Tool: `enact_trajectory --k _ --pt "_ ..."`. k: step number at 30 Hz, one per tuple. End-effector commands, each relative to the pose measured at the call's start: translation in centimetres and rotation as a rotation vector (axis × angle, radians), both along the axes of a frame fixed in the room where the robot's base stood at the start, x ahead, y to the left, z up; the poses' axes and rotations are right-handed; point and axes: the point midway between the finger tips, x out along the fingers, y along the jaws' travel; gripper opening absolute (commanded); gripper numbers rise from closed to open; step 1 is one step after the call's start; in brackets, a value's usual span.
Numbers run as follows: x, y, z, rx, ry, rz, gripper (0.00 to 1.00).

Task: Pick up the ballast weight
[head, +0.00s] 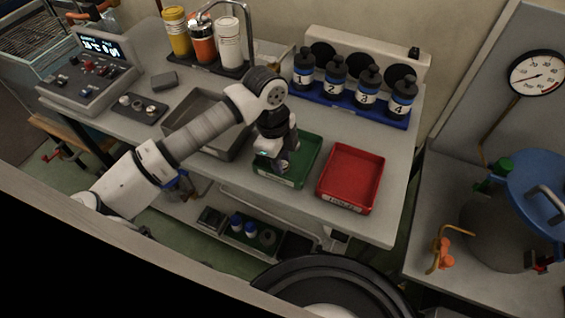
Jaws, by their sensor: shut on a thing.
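My arm reaches across the table, and my gripper (279,167) points down into the green tray (306,166). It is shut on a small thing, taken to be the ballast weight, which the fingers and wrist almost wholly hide. I cannot tell whether that thing touches the tray floor or is just above it.
A red tray (351,177) stands right of the green one and a grey metal bin (239,143) left of it. Numbered bottles (335,79) stand in a blue rack behind.

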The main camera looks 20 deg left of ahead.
Motion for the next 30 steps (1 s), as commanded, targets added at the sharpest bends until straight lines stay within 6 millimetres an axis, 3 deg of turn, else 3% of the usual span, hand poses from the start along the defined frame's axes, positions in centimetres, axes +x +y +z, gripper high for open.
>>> enact_trajectory --k 8,14,30 --pt "0.0 0.1 0.8 0.003 -0.001 0.000 0.04" --pt "0.1 0.1 3.8 0.005 -0.002 -0.002 0.04" --pt "0.1 0.0 21.4 0.005 -0.002 0.001 0.04"
